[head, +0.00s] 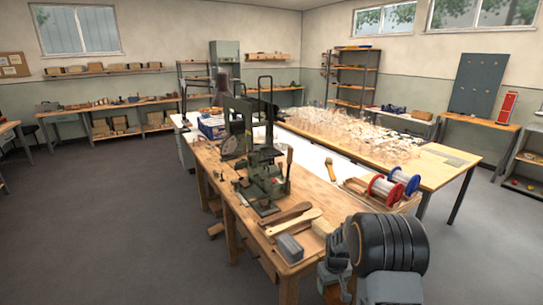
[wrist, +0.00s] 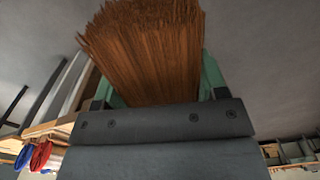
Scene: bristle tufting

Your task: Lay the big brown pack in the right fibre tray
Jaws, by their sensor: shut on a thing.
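The big brown pack (wrist: 150,55), a bundle of straight brown fibres with a ragged end, fills the top middle of the wrist view. My gripper (wrist: 162,88) is shut on it, with a green finger showing on each side. The pack reaches out beyond the fingers. In the head view my dark arm covers the lower right, and neither the pack nor the fingertips can be made out there. I cannot pick out the right fibre tray for certain in either view.
The wooden workbench (head: 336,200) carries a dark green tufting machine (head: 262,172), wooden brush bodies (head: 293,222), a grey block (head: 289,248) and a tan block (head: 323,228). Red (head: 383,190) and blue (head: 405,179) spools stand at its right end. Open grey floor (head: 130,220) lies left.

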